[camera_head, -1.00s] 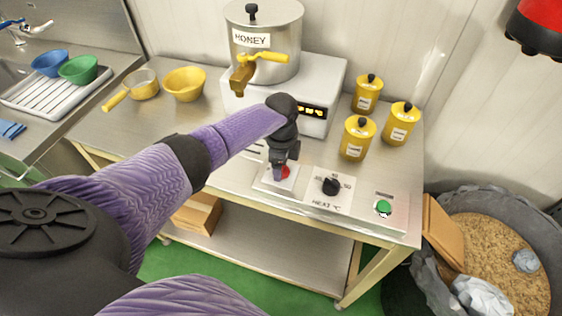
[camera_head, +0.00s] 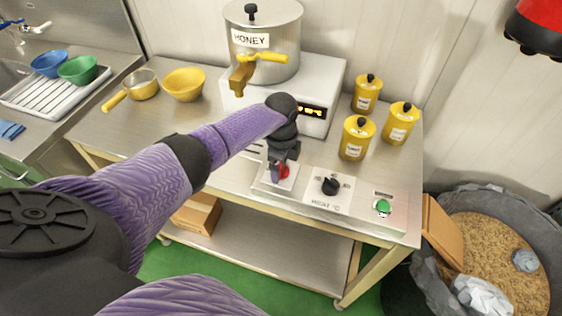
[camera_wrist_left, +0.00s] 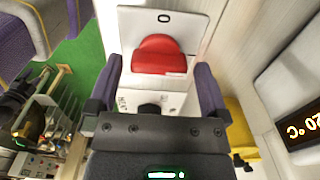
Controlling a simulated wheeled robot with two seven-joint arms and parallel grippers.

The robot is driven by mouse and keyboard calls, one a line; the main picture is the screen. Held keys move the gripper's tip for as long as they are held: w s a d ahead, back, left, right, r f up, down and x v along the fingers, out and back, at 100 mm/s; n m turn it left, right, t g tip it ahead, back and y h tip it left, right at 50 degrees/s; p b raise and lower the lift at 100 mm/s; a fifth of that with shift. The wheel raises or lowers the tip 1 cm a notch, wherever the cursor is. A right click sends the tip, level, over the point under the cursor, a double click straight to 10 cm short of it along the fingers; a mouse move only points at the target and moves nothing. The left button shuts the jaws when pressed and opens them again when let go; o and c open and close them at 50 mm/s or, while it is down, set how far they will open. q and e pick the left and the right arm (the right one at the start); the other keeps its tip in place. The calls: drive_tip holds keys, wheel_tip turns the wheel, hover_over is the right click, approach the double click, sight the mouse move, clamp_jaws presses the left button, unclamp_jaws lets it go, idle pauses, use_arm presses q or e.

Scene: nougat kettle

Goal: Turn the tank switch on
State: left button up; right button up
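The tank switch is a red knob (camera_head: 283,171) on a white plate (camera_head: 264,182) at the left end of the front panel. In the head view my left gripper (camera_head: 276,174) points down at it and partly hides it. In the left wrist view the red knob (camera_wrist_left: 157,54) lies between my two spread fingers, near their tips. A gap shows on each side of it, so the left gripper is open and not clamped on it. A steel honey tank (camera_head: 275,50) with a yellow tap stands behind. My right gripper is not in view.
A black heat dial (camera_head: 330,186) and a green button (camera_head: 382,207) sit right of the switch. Yellow jars (camera_head: 356,138) stand behind them. A lit display (camera_head: 312,109) is just behind my wrist. A yellow bowl (camera_head: 184,86) and pan (camera_head: 143,85) stand at the left.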

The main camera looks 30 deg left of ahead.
use_arm(q)
wheel_tip(320, 180, up, 9)
drive_tip(key=p, duration=0.2)
drive_tip(key=shift+p, duration=0.4)
drive_tip(key=shift+r, duration=0.5)
